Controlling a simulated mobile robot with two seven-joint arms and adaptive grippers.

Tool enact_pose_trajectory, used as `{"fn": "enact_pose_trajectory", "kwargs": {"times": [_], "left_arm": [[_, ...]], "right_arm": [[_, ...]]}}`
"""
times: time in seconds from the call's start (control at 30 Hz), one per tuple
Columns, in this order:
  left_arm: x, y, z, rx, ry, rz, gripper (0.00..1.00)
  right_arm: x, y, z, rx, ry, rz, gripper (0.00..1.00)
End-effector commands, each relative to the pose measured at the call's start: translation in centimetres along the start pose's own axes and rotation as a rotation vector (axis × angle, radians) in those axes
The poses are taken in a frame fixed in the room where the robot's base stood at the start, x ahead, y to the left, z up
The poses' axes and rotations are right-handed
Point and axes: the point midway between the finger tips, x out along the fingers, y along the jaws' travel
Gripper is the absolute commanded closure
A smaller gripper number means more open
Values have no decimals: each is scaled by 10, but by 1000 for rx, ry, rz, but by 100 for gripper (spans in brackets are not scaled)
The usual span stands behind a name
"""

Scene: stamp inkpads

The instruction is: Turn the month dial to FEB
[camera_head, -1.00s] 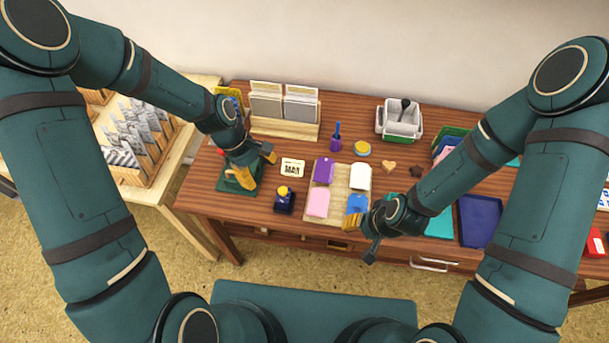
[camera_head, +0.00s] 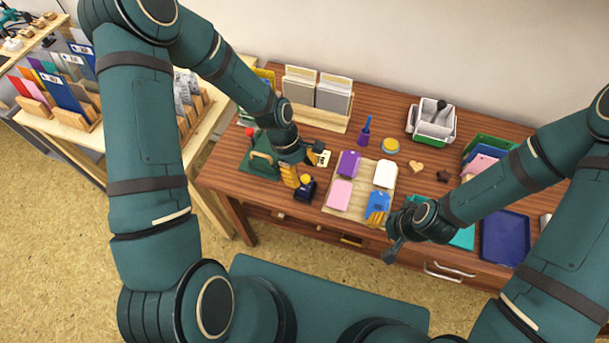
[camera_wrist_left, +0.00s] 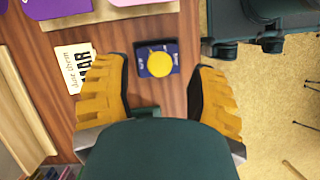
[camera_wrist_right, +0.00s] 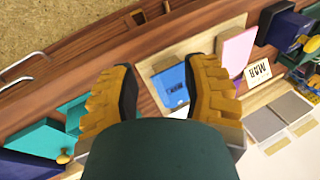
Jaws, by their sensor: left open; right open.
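The month dial is a small dark blue block with a round yellow knob (camera_head: 305,189) on the table's front left. In the left wrist view the dial (camera_wrist_left: 157,58) lies between and just beyond my left fingertips. A white card (camera_head: 323,158) behind it is partly covered by a left finger; the card (camera_wrist_left: 75,68) reads MAR in the left wrist view. My left gripper (camera_head: 303,166) is open and empty, above and behind the dial. My right gripper (camera_head: 386,229) is open and empty near the blue pad, at the table's front.
A tray (camera_head: 334,210) with purple, white, pink and blue pads is right of the dial. A green device (camera_head: 261,161) with a red knob stands close on the left. A purple holder (camera_head: 363,136) and a card rack (camera_head: 318,114) are behind. A dark blue tray (camera_head: 505,238) is at right.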

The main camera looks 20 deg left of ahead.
Motion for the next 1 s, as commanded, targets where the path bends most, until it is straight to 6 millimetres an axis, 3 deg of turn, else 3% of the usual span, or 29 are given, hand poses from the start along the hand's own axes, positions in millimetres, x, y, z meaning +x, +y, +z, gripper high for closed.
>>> {"fn": "enact_pose_trajectory", "kwargs": {"times": [0.2,0.53,0.7,1.0], "left_arm": [[18,0,0,1,0,0,43],[20,0,0,1,1,0,40],[20,0,0,1,1,0,100],[20,0,0,2,0,-1,100]], "right_arm": [[2,1,1,-1,-3,0,53],[2,1,1,-1,-3,0,53],[2,1,1,-1,-3,0,53],[2,1,1,-1,-3,0,53]]}}
